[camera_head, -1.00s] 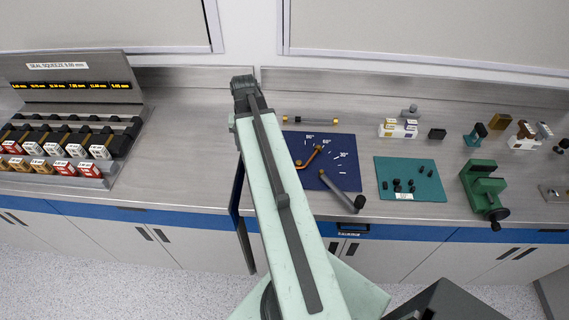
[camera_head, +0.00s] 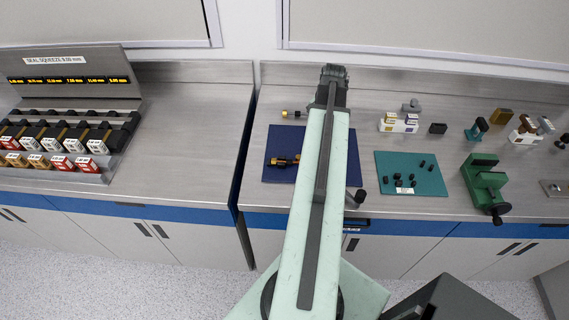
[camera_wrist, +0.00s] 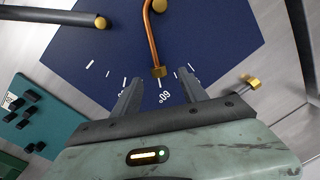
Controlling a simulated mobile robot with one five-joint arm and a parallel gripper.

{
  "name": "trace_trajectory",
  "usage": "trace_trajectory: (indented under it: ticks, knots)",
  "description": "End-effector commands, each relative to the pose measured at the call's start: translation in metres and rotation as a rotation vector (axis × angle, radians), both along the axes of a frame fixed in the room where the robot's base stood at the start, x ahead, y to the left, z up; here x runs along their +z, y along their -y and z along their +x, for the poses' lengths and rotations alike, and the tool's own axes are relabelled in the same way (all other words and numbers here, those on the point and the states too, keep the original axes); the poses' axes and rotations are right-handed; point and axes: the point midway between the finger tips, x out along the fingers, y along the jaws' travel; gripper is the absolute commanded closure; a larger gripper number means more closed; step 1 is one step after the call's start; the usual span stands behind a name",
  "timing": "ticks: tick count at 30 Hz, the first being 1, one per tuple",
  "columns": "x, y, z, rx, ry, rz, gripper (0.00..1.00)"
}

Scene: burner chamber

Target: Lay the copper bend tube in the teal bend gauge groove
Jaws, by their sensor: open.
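The copper bend tube (camera_wrist: 152,40) lies on a dark blue mat in the wrist view, with a brass nut at its near end. My gripper (camera_wrist: 159,84) is open, its two fingers either side of the line of the tube, the nut showing just beyond the gap. I cannot tell the height between them. The teal bend gauge (camera_head: 430,180) is a flat plate with several black pegs, right of the mat; part of it shows in the wrist view (camera_wrist: 66,112). Its groove is not clear. In the head view my arm hides the tube and the fingers.
The blue mat (camera_head: 353,170) has white angle marks. A green vise (camera_head: 484,180) stands right of the gauge. Small fixtures stand behind. A rack of boxes (camera_head: 85,160) is left; the counter between is clear.

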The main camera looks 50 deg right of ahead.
Motion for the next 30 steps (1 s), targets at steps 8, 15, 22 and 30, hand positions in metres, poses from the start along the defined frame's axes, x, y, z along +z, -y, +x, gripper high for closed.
trace_trajectory:
  ticks: [8, 15, 22, 30]
  knots:
    - [-0.049, 0.001, 0.002, 0.002, 0.0, 0.0, 0.49]
    - [-0.048, 0.001, 0.003, 0.002, 0.0, 0.0, 0.49]
    - [-0.048, 0.001, 0.003, 0.002, 0.0, 0.0, 1.0]
    - [-0.048, 0.001, 0.003, 0.003, 0.0, 0.0, 1.0]
